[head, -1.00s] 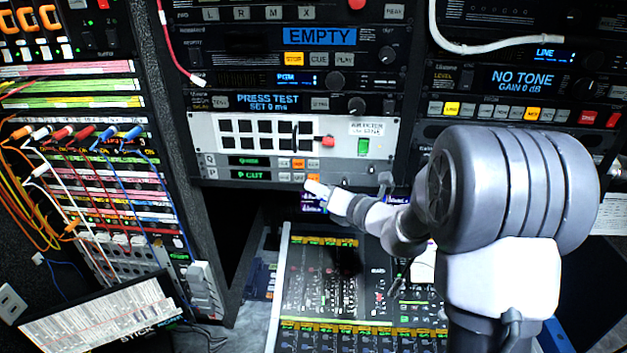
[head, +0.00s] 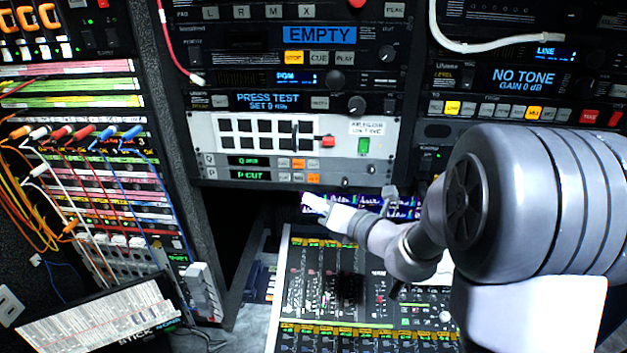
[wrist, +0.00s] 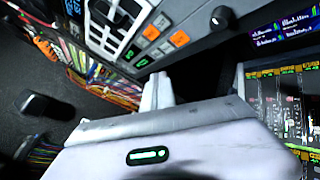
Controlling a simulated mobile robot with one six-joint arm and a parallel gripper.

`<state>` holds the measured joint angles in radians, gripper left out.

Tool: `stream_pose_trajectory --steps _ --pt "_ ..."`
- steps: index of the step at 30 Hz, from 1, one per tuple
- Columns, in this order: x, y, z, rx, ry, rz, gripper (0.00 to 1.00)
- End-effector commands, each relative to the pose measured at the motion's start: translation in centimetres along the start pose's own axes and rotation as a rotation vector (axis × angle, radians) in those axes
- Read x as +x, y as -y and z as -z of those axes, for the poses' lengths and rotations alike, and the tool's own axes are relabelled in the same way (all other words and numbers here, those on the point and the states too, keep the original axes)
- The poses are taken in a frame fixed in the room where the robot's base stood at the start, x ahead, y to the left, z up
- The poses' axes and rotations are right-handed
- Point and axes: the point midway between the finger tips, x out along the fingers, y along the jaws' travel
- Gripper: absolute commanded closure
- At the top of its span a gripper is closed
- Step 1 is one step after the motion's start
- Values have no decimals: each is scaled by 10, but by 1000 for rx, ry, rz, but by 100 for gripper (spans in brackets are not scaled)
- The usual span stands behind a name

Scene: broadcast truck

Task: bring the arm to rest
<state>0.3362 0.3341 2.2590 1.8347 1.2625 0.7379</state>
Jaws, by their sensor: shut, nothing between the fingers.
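My gripper (head: 310,203) is at the middle of the head view, a white tip on my grey arm. It is in front of the gap below the rack panel and above the mixing desk (head: 283,290). In the wrist view, my gripper's white fingers (wrist: 157,90) are together with nothing between them. The Q and P button strip (head: 235,168) is just above the gripper in the head view, and it shows at the top of the wrist view. No contact between gripper and panel is visible.
A patch bay (head: 80,150) with coloured cables stands on the left. A small knob (wrist: 221,17) sticks out of the panel near the gripper. A screen (head: 400,207) glows behind my arm.

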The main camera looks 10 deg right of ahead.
Motion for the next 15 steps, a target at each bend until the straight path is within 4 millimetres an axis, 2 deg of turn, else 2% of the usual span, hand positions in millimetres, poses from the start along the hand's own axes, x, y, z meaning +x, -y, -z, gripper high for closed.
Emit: stream_pose_trajectory --steps 12,14,15 --pt "0 0 0 0 -1 0 100" --pt "0 -3 6 -24 -13 -12 100" --pt "0 -8 19 -74 -39 -35 100"
